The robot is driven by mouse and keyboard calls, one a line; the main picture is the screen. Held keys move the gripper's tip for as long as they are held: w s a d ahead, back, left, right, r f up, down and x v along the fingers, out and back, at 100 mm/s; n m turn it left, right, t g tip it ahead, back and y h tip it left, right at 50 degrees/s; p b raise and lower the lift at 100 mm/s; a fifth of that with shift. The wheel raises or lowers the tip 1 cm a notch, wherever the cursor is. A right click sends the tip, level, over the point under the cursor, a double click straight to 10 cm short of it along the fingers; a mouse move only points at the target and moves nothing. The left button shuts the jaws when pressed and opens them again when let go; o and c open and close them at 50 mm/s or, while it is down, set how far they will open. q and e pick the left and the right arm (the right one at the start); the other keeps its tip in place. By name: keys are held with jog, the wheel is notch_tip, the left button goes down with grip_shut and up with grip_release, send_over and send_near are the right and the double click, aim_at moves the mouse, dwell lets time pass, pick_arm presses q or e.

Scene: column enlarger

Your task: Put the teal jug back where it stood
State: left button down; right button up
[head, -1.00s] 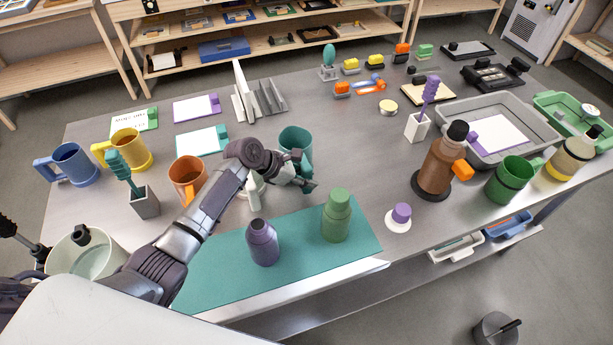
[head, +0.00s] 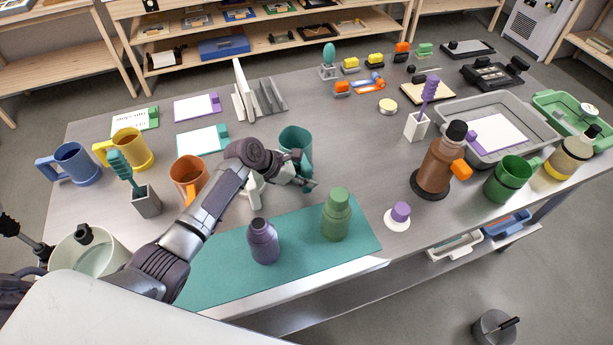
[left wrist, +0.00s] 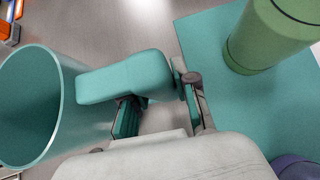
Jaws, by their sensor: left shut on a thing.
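The teal jug (head: 295,145) is upright at the middle of the grey table, just beyond the teal mat; I cannot tell whether its base touches the table. My left gripper (head: 302,182) is at its near side, its arm reaching in from the left. In the left wrist view the jug (left wrist: 40,112) is at the left, its open mouth showing, and its handle (left wrist: 125,78) runs into my left gripper (left wrist: 162,112). The gripper is shut on the handle. The arm hides part of the jug. My right gripper is not in view.
A purple bottle (head: 263,241) and a green bottle (head: 336,214) stand on the teal mat (head: 215,275).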

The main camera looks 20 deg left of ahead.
pick_arm(q)
jog(key=shift+f, duration=0.5)
dwell(0.5)
jog(key=c, duration=0.8)
grip_release()
jog(key=shift+f, duration=0.1)
jog(key=shift+a, duration=0.1)
jog(key=p+v, duration=0.1)
jog(key=v, duration=0.7)
dwell(1.0)
